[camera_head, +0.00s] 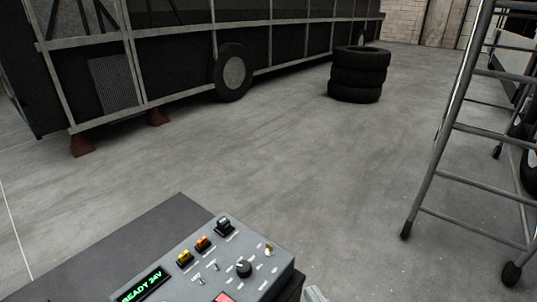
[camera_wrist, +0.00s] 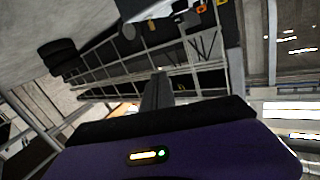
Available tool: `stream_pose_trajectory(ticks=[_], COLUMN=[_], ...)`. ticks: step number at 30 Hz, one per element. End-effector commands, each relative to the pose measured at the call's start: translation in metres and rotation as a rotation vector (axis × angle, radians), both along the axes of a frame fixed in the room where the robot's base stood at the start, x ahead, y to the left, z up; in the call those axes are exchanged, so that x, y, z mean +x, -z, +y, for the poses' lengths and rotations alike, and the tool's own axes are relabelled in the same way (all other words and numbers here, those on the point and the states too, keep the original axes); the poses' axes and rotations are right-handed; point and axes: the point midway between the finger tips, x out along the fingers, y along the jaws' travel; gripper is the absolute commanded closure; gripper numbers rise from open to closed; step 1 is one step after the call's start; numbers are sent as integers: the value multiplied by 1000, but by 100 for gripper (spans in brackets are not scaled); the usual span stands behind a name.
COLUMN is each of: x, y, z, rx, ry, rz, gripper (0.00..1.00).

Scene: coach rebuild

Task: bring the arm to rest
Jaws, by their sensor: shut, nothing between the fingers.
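My gripper (camera_wrist: 158,78) shows in the wrist view as dark fingers closed together, beyond the purple hand with its small lit display. Nothing is between the fingers. The wrist view is tilted, with the bus frame behind the fingers. In the head view the gripper is not seen; a small pale piece at the bottom edge, right of the control box, may be part of my arm. The grey control box (camera_head: 228,262) has coloured switches, a black knob and a green "READY 24V" display.
The control box sits by a dark flat surface (camera_head: 120,252). A bus frame (camera_head: 170,60) stands on red supports at the back left. Stacked tyres (camera_head: 357,76) stand at the back. A metal ladder (camera_head: 440,150) stands at the right. The floor between is clear.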

Motion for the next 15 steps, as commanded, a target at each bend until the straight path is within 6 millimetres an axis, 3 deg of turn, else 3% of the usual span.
stream_pose_trajectory(ticks=[6, 15], x=[-65, -166], y=[13, 9], z=[-59, -99], rx=[-11, -68], ry=[181, 304], rz=[-17, -23], gripper=[100, 100])
